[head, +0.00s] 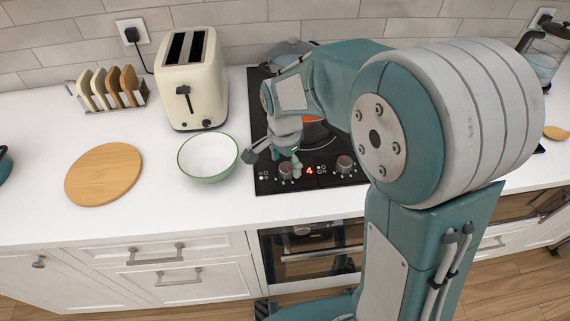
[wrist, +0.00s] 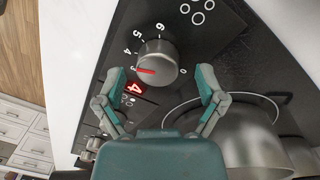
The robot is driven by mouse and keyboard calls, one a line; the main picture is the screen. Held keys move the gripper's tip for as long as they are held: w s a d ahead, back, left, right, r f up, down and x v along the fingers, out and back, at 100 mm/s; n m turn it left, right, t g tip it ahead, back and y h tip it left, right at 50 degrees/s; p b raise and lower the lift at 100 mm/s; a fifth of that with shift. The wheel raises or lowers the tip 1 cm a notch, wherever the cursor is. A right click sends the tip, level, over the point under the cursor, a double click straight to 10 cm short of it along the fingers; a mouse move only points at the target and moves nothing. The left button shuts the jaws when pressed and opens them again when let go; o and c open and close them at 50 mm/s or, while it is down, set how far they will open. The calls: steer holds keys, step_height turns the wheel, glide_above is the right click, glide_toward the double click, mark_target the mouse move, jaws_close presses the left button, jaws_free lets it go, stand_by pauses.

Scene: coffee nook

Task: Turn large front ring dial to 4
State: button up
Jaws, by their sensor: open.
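In the wrist view the dial (wrist: 155,63) is a round metal knob with a red pointer line, lined up near the 3 of its printed scale. My gripper (wrist: 161,78) is open, with one fingertip on each side of the dial; gaps show, and I see no clear contact. The red display (wrist: 133,87) beside the dial reads 4. In the head view my gripper (head: 273,162) is over the front left of the black hob, by the left dial (head: 287,171). The display (head: 309,170) also reads 4 there.
A second dial (head: 343,164) sits to the right on the hob (head: 262,185). A metal pot (wrist: 240,135) stands close to my gripper. A green-rimmed bowl (head: 207,157) and a cream toaster (head: 190,80) stand left of the hob. An orange glow (head: 313,118) shows behind my arm.

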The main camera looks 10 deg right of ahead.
mark_target(285, 165)
step_height(285, 165, up, 11)
steer(key=shift+w+a, duration=0.3)
steer(key=shift+a, duration=0.05)
stand_by(0.3)
steer(key=s+d+r+n+t, duration=0.1)
steer(key=s+d+n+t, duration=0.2)
steer(key=s, duration=0.6)
steer(key=s+d+r+n+t, duration=0.2)
steer(key=s+d+n+t, duration=0.1)
steer(key=s+d+n, duration=0.3)
steer(key=s+n, duration=0.2)
steer(key=shift+s+d+r, duration=0.15)
steer(key=shift+s+d, duration=0.15)
steer(key=shift+s, duration=0.05)
